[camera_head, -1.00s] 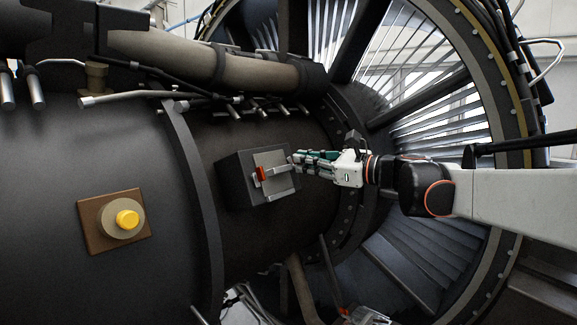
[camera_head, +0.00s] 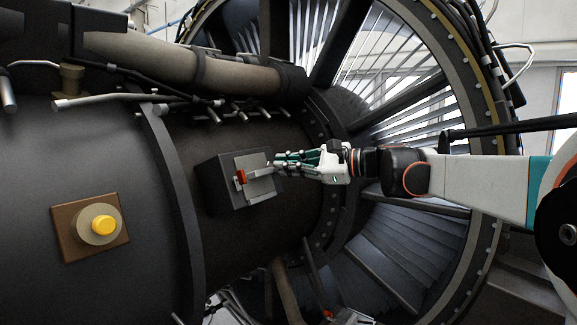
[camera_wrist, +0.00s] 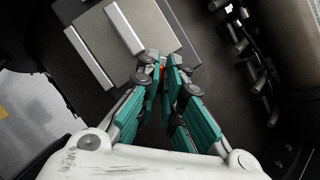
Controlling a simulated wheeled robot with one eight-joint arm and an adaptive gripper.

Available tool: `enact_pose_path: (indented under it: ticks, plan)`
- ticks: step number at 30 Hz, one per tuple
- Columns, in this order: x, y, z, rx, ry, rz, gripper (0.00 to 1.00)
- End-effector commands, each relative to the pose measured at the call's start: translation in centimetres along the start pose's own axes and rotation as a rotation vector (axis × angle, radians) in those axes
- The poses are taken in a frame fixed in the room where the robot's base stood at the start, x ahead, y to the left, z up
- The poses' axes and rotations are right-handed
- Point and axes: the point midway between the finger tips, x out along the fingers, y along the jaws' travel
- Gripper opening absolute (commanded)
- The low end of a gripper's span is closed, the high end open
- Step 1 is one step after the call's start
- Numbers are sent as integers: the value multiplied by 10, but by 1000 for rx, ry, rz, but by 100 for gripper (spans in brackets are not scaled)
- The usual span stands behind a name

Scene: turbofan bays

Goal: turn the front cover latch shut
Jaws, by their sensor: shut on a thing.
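A dark grey box (camera_head: 222,187) with a lighter grey front cover (camera_head: 262,188) sits on the engine casing in the head view. The front cover latch (camera_head: 241,177) shows as a red piece with a pale bar running right across the cover. My gripper (camera_head: 276,161) reaches in from the right, its fingertips at the latch bar's right end. In the wrist view, my gripper's teal fingers (camera_wrist: 161,70) converge at the edge of the cover (camera_wrist: 145,25), with a bit of red between the tips. The fingers are shut on the latch, whose gripped part is mostly hidden.
A yellow button (camera_head: 103,225) on a brown plate (camera_head: 68,236) is on the casing at left. A raised band (camera_head: 172,185) separates it from the box. Pipes (camera_head: 185,62) run above, and the large fan ring (camera_head: 478,70) stands behind my arm.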

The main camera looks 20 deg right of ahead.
Motion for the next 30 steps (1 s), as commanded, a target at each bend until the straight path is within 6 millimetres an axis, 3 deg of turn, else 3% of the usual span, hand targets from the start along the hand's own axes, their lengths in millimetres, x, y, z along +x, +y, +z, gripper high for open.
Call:
enact_pose_path:
  ticks: [7, 8, 9, 20, 25, 30]
  plan:
    - [0, 0, 0, 0, 1, 0, 0]
    - [0, 0, 0, 0, 1, 0, 12]
    - [0, 0, 0, 1, 1, 0, 16]
    - [-4, 0, 0, 1, 1, -1, 16]
    - [-26, -1, -1, 1, 3, -3, 16]
    - [-62, 0, -1, 2, 3, -3, 16]
